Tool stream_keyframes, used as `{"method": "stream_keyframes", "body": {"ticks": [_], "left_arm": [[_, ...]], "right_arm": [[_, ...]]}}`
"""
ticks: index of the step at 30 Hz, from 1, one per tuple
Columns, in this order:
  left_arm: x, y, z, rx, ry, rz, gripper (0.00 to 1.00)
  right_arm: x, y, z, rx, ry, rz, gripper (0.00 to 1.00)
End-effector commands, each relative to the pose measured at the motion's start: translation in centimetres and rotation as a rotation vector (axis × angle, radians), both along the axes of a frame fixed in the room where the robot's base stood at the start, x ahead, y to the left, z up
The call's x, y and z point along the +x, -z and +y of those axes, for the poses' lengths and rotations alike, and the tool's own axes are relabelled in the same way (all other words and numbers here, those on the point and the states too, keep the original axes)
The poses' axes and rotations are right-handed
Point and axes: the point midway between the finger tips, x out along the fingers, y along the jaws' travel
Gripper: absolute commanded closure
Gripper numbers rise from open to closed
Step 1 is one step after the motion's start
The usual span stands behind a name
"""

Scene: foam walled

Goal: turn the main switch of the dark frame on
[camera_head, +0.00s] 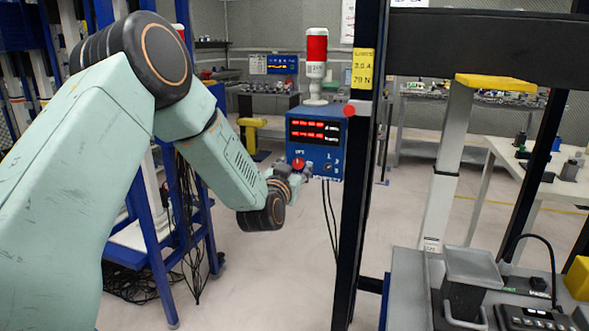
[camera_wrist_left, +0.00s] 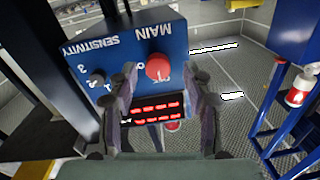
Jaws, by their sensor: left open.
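The blue control box (camera_head: 318,133) with red displays is mounted at the dark frame (camera_head: 357,190). Its red main switch (camera_head: 298,163) is a round knob. In the left wrist view the box appears upside down, with the red knob (camera_wrist_left: 158,67) under the word MAIN. My left gripper (camera_head: 303,172) is close in front of the box's lower part. In the wrist view its open fingers (camera_wrist_left: 166,72) lie on either side of the red knob, and I cannot tell whether they touch it. The knob's exact setting is unclear. My right gripper is not in view.
A smaller dark SENSITIVITY knob (camera_wrist_left: 97,76) is beside the main one. A red and white signal lamp (camera_head: 316,62) stands on the box. Cables hang below it. A blue rack (camera_head: 150,230) is at left, and a grey bench (camera_head: 410,290) at lower right.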

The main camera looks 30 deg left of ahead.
Motion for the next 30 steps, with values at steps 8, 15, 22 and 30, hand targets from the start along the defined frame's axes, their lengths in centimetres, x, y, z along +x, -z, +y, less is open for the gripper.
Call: {"method": "stream_keyframes", "body": {"ticks": [8, 15, 22, 30], "left_arm": [[0.58, 0.01, 0.22, 0.001, 0.001, 0.0, 0.5], [0.56, 0.01, 0.21, 0.0, 0.001, 0.0, 0.63], [0.55, -0.01, 0.22, 0.0, 0.0, 0.0, 0.83], [0.57, -0.01, 0.18, 0.001, 0.002, 0.001, 1.0]], "right_arm": [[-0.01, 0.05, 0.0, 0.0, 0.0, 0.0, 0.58], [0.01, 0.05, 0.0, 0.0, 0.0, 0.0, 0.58], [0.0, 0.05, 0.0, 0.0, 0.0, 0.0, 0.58], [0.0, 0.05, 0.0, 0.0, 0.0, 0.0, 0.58]]}}
